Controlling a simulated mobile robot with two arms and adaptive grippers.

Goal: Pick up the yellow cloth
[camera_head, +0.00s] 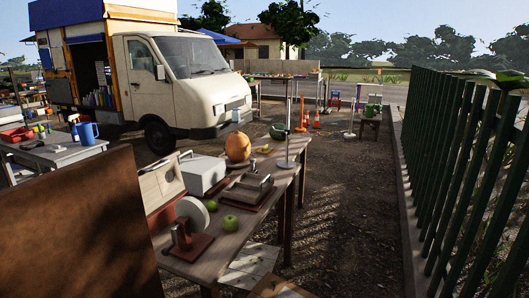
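I cannot make out a yellow cloth anywhere in the head view. Neither of my grippers shows in this view. A long wooden table (232,240) stands in front, running away to the right. An orange pumpkin (237,147) sits near its far end. A white box-like item (204,171) stands on its left side. A green apple (230,223) lies near the front, and another green fruit (211,205) lies just behind it.
A brown panel (75,235) blocks the lower left. A cream van (190,85) stands behind the table. A blue jug (87,132) is on a grey table at left. A green fence (455,160) lines the right. Bare ground (350,220) between table and fence is clear.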

